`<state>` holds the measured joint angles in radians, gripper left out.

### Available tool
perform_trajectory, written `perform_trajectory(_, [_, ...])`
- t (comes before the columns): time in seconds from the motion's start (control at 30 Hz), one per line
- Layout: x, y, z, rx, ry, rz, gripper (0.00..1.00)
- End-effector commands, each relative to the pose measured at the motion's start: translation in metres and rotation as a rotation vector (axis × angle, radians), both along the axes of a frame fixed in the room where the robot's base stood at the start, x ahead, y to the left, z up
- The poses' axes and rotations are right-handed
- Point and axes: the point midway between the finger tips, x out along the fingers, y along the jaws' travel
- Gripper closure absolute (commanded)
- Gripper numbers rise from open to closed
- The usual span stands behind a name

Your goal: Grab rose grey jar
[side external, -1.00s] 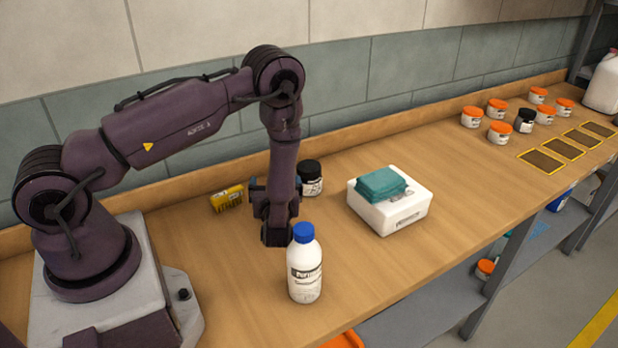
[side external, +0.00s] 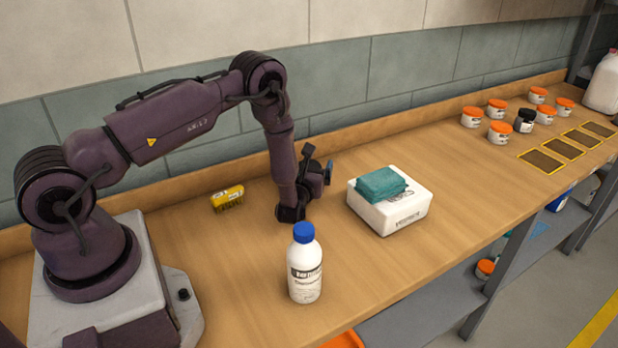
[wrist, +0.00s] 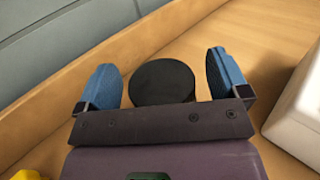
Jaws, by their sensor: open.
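In the wrist view, a round black lid (wrist: 162,82), seemingly the top of the jar, shows between the two blue finger pads of my gripper (wrist: 166,76). One pad is on each side, with a visible gap on the right and a narrower one on the left. The lid hides the jar's body, so I cannot see a rose grey colour. In the side view, my gripper (side external: 318,172) is open near the back of the bench and hides this jar. Another black-lidded jar (side external: 524,121) stands far right among orange-lidded jars.
A white box (side external: 390,215) with a folded teal cloth (side external: 381,184) stands right of my gripper. A white bottle with a blue cap (side external: 304,264) stands in front. A yellow brush-like item (side external: 228,198) lies left. The wooden ledge (wrist: 65,120) runs close behind.

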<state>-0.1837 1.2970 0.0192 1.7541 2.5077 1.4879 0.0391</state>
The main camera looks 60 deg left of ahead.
Motion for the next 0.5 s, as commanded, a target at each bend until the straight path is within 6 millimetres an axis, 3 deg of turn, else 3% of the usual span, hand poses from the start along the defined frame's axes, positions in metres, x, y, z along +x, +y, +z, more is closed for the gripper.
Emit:
perform_trajectory(0.17, [-0.0002, -0.0002, -0.0003, -0.001, 0.001, 0.0, 0.09])
perform_trajectory(0.4, [-0.0003, -0.0003, -0.0002, -0.001, 0.001, 0.0, 0.64])
perform_trajectory(0.5, [-0.0001, -0.0001, 0.0003, 0.0, -0.001, 0.0, 0.66])
